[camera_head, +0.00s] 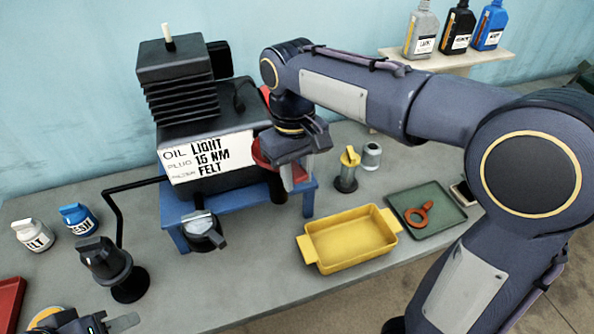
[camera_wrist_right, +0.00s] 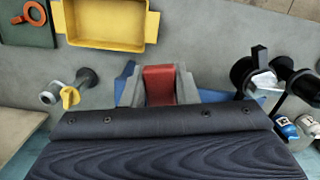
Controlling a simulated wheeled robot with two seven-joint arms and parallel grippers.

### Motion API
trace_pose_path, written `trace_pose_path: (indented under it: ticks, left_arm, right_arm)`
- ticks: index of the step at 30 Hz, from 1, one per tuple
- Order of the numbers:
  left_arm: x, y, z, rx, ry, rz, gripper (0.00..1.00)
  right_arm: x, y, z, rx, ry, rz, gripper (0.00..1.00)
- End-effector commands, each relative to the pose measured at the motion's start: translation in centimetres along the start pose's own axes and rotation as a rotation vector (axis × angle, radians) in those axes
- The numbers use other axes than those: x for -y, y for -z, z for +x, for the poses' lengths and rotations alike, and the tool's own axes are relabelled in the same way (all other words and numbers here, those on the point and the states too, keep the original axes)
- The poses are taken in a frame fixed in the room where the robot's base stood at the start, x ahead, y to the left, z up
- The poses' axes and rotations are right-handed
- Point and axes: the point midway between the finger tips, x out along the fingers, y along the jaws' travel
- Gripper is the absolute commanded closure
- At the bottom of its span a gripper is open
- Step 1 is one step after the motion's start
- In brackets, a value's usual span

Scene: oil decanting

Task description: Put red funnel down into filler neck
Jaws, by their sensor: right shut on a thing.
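The red funnel (camera_head: 261,154) is at the right side of the black engine (camera_head: 190,130), mostly hidden behind my right gripper. My right gripper (camera_head: 297,178) is shut on a red part of the funnel, which shows between the two grey fingers in the right wrist view (camera_wrist_right: 158,84). The filler neck cannot be made out; the gripper and arm cover that side of the engine. I cannot tell whether the funnel touches the neck. My left gripper (camera_head: 112,324) is only partly in view at the bottom left, away from the engine, and its jaws are unclear.
The engine sits on a blue stand (camera_head: 308,200). A yellow pan (camera_head: 350,240), a green tray (camera_head: 440,207) with an orange ring tool (camera_head: 419,214) and a yellow-topped black item (camera_head: 347,172) stand to the right. A black lamp (camera_head: 105,262) and small bottles (camera_head: 33,235) are at left.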

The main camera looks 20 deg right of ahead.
Motion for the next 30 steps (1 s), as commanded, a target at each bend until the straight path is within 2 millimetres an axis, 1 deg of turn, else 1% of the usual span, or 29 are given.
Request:
trace_pose_path:
  ticks: [7, 8, 12, 13, 20, 23, 26, 30]
  left_arm:
    - [0.2, -0.2, 0.4, 0.0, 0.0, 0.0, 0.64]
    - [0.1, -0.2, 0.3, 0.0, 0.0, 0.0, 0.64]
    - [0.1, -0.1, 0.3, 0.0, 0.0, 0.0, 0.64]
    - [0.1, -0.1, 0.3, 0.0, 0.0, 0.0, 0.64]
    - [0.1, -0.1, 0.3, 0.0, 0.0, 0.0, 0.64]
    - [0.1, -0.1, 0.3, 0.0, 0.0, 0.0, 0.64]
    - [0.1, -0.1, 0.3, 0.0, 0.0, 0.0, 0.64]
    - [0.1, -0.1, 0.2, 0.0, 0.0, 0.0, 0.64]
  right_arm:
    - [0.0, 0.1, 0.7, -0.001, 0.0, 0.0, 1.0]
    - [0.0, 0.1, 0.6, -0.001, 0.0, 0.0, 0.69]
    - [0.0, 0.1, 0.6, -0.001, 0.0, 0.0, 0.51]
    - [0.0, 0.1, 0.6, -0.001, 0.0, 0.0, 0.48]
    - [0.0, 0.1, 0.6, 0.0, 0.0, 0.0, 0.48]
    - [0.0, 0.1, 0.1, -0.001, 0.0, 0.0, 0.48]
    - [0.0, 0.1, -1.1, -0.004, 0.001, 0.0, 0.48]
    - [0.0, 0.2, -3.6, -0.006, 0.001, 0.001, 0.48]
